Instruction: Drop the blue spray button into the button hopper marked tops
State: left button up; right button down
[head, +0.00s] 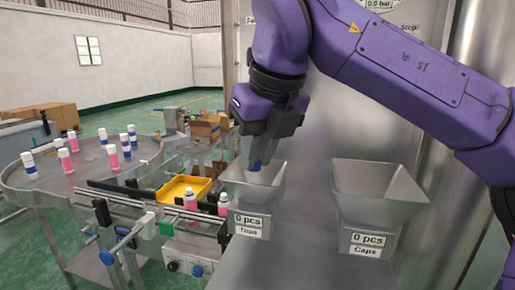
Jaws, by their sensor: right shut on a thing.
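My right arm comes in from the right, and its gripper (259,150) points down over the mouth of the hopper marked Tops (270,193). The gripper is shut on the blue spray button (256,167), a small blue piece showing at the fingertips. The button is at about the height of the hopper's rim; I cannot tell whether it touches the metal. The Tops hopper is a grey metal funnel with a "0 pcs" display below it. My left gripper is not in view.
A second grey hopper marked Caps (381,195) stands to the right. A metal panel stands behind the hoppers.

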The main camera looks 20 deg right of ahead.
jog(key=shift+s+f, duration=0.1)
jog(key=shift+f, duration=0.35)
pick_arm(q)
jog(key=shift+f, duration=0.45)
pick_arm(e)
jog(key=shift+w, duration=0.2)
jog(key=c, duration=1)
grip_release()
jog(key=shift+s, duration=0.15)
jog(key=shift+o, duration=0.2)
